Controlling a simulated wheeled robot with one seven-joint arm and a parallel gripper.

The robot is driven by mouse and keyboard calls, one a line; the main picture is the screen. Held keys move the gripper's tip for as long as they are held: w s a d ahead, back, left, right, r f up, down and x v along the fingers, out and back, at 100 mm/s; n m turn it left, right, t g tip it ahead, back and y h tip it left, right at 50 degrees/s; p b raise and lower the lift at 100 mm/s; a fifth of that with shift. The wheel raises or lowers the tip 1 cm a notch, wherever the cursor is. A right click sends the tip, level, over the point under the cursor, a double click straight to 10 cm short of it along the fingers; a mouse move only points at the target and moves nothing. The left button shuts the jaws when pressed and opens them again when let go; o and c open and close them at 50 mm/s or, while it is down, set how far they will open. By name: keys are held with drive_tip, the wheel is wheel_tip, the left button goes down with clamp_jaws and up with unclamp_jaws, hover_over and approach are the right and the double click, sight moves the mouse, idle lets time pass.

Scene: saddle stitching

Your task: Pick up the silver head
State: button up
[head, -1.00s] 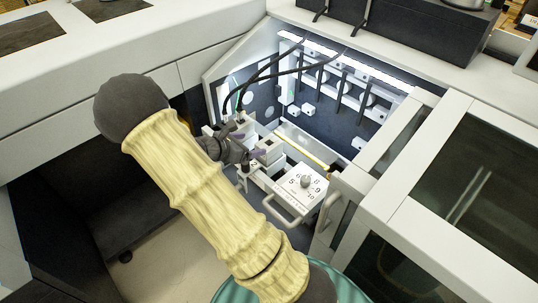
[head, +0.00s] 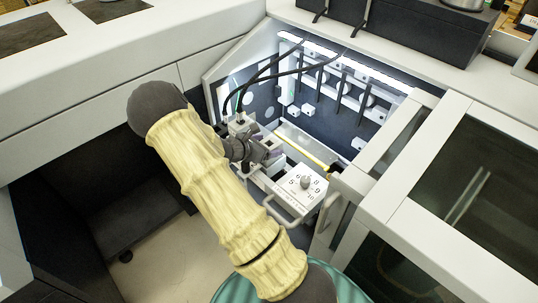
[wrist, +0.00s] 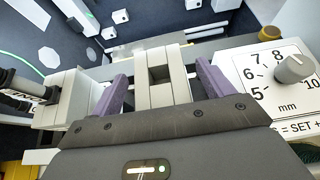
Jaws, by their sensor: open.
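A silver-grey blocky head (wrist: 178,92) with a square recess in its top stands between the two purple fingers of my gripper (wrist: 162,86) in the wrist view. The fingers are open, one on each side of it. In the head view my gripper (head: 268,153) is at the head inside the machine bay, and the arm and fingers cover most of the head there.
A similar pale block (wrist: 68,92) with black cables stands just left of the fingers. A numbered dial plate (head: 301,190) marked in mm is close on the right. An open machine door (head: 385,165) stands further right. Small white blocks are on the bay's back wall.

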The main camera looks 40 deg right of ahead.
drive_tip(key=shift+x, duration=0.8)
drive_tip(key=shift+r, duration=0.1)
clamp_jaws()
